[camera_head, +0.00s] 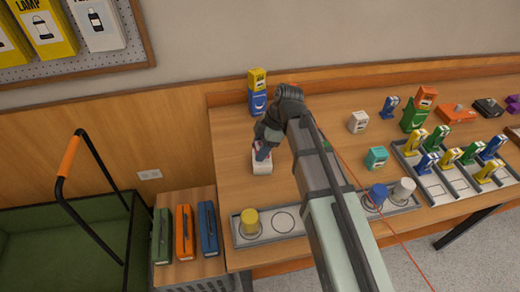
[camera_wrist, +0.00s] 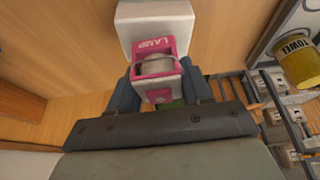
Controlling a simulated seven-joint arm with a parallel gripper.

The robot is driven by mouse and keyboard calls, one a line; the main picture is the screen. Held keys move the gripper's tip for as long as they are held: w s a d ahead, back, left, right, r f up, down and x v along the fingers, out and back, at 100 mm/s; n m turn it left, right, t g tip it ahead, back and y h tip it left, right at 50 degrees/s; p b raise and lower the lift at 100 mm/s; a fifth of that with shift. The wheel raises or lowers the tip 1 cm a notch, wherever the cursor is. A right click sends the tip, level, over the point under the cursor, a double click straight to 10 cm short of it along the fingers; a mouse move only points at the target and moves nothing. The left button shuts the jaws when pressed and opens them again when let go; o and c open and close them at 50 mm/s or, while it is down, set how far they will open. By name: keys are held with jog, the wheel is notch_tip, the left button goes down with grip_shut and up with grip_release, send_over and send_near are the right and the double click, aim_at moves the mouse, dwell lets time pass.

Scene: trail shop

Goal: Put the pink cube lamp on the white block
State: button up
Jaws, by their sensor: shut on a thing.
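The pink cube lamp (camera_wrist: 152,46) is pink and white with a LAMP label, and my gripper (camera_wrist: 160,88) is shut on it. The white block (camera_wrist: 152,10) shows just beyond and beneath the lamp in the wrist view. In the head view my gripper (camera_head: 262,150) points down over the white block (camera_head: 262,168), which stands on the left part of the table. The lamp is mostly hidden there by my gripper. I cannot tell whether the lamp touches the block.
A yellow box on a blue box (camera_head: 258,100) stands behind my gripper. A grey tray (camera_head: 240,237) with a yellow can (camera_head: 250,220) lies at the front. A white cube (camera_head: 358,122) and a teal cube (camera_head: 376,157) stand right of my arm. Divided trays with several small items are farther right.

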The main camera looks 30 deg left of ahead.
jog(key=shift+f, duration=0.45)
jog(key=shift+f, duration=0.15)
jog(key=o, duration=1.1)
jog(key=v, duration=1.2)
